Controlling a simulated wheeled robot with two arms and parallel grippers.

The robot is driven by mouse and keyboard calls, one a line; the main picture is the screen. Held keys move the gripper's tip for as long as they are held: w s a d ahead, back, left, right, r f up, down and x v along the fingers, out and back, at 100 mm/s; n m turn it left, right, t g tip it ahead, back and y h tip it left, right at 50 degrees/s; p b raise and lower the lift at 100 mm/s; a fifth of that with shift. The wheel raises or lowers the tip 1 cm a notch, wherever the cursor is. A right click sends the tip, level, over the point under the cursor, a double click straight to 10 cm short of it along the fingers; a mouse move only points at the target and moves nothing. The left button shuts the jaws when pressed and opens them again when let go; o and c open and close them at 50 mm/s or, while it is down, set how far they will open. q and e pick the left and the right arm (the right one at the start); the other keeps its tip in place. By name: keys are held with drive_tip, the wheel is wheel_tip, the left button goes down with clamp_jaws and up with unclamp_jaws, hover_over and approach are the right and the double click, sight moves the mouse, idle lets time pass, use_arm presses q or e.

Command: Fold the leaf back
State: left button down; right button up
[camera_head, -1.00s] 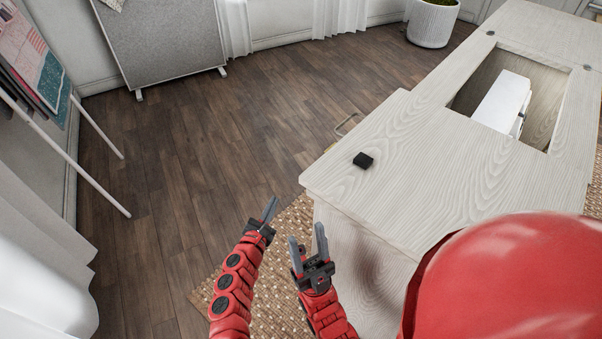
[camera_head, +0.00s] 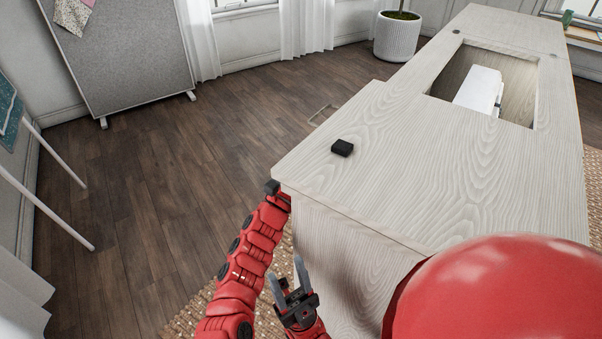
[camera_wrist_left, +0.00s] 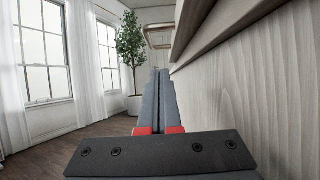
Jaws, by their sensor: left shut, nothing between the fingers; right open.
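The sewing cabinet's pale wood top (camera_head: 390,185) fills the right side of the head view; I cannot tell where the leaf begins. Its edge (camera_wrist_left: 215,35) runs overhead at right in the left wrist view. A thin bar handle (camera_head: 322,114) sticks out at the cabinet's left side and also shows ahead in the wrist view (camera_wrist_left: 158,28). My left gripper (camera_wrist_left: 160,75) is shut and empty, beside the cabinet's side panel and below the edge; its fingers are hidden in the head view. My right gripper (camera_head: 286,268) is open and empty before the cabinet's near side.
A small black block (camera_head: 342,148) lies on the top. Behind it, an opening holds a white sewing machine (camera_head: 480,88). A grey board (camera_head: 120,55) and a white planter (camera_head: 397,37) stand at the back. The wooden floor (camera_head: 170,160) left of the cabinet is clear.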

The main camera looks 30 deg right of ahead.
use_arm(q)
drive_tip(key=shift+s+a+r+p, duration=0.15)
drive_tip(key=shift+r+p, duration=0.1)
drive_tip(key=shift+r, duration=0.35)
drive_tip(key=shift+w+a+r+p, duration=0.1)
drive_tip(key=shift+a+r+p, duration=0.15)
drive_tip(key=shift+r, duration=0.3)
drive_tip(key=shift+s+a+r+p, duration=0.1)
drive_tip(key=shift+r+p, duration=0.2)
drive_tip(key=shift+r, duration=0.3)
drive_tip(key=s+r+m+g+p, duration=0.2)
drive_tip(key=r+m+p, duration=0.2)
drive_tip(key=r+p, duration=0.3)
drive_tip(key=s+d+r+m+g+p, duration=0.1)
drive_tip(key=s+r+m+g+p, duration=0.1)
drive_tip(key=r+m+p, duration=0.2)
drive_tip(key=s+d+r+m+g+p, duration=0.1)
drive_tip(key=r+m+g+p, duration=0.2)
drive_tip(key=r+p, duration=0.7)
drive_tip(key=shift+s+d+r+m+h, duration=0.2)
drive_tip(key=shift+s+r+m+h, duration=0.15)
drive_tip(key=shift+r, duration=2.75)
drive_tip(key=shift+s+f, duration=0.1)
drive_tip(key=shift+f, duration=0.05)
